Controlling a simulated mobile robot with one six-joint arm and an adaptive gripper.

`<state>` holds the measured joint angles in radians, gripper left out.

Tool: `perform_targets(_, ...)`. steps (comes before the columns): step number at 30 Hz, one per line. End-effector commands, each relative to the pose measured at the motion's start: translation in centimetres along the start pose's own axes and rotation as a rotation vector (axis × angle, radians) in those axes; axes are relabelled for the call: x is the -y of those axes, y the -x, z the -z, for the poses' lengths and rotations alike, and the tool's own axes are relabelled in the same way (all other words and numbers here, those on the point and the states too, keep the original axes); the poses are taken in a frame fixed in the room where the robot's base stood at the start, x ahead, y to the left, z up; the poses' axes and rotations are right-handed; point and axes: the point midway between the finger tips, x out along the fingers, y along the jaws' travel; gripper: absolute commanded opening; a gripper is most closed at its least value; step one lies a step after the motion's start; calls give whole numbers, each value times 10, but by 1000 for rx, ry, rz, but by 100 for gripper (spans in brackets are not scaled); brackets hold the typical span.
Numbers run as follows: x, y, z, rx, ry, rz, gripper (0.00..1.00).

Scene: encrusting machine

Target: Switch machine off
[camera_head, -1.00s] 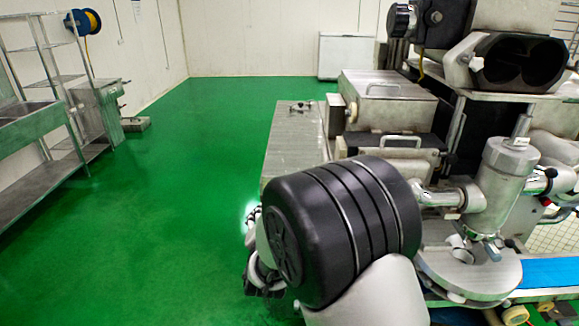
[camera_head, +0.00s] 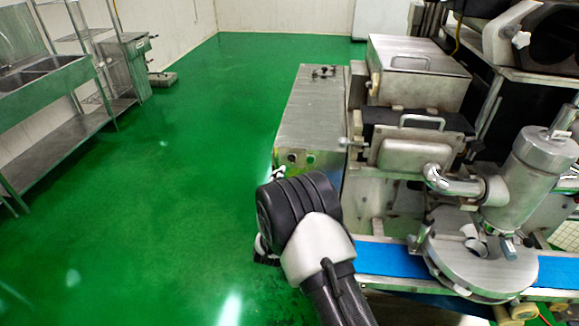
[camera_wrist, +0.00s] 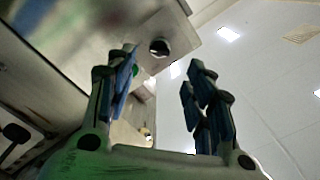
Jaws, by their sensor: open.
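The encrusting machine (camera_head: 420,150) stands on the right in the head view. In the wrist view a dark round knob (camera_wrist: 159,47) sits on a steel panel (camera_wrist: 110,40), with a small green control (camera_wrist: 136,70) partly behind the left finger. My gripper (camera_wrist: 162,92) is open and empty, its two blue-padded fingers apart, below the knob in that picture. In the head view my arm hides most of the gripper, just in front of the cabinet's near end.
A blue conveyor belt (camera_head: 385,260) and a steel cylinder (camera_head: 540,165) lie to the right of my arm. A steel sink bench (camera_head: 60,90) stands at the left wall. The green floor (camera_head: 150,220) between is clear.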

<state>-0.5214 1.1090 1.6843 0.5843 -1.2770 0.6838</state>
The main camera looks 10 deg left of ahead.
Motion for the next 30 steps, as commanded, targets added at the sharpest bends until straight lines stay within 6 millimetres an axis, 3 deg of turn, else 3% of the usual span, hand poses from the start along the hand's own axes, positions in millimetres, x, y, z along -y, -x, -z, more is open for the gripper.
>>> perform_targets(6,-1,-48,0,-3,-2,1,48)
perform_targets(12,-1,-76,-1,-1,-1,0,48)
perform_targets(18,0,-87,0,0,0,0,48)
perform_targets(26,0,-88,0,1,1,0,48)
perform_targets(30,0,-88,0,1,0,0,39)
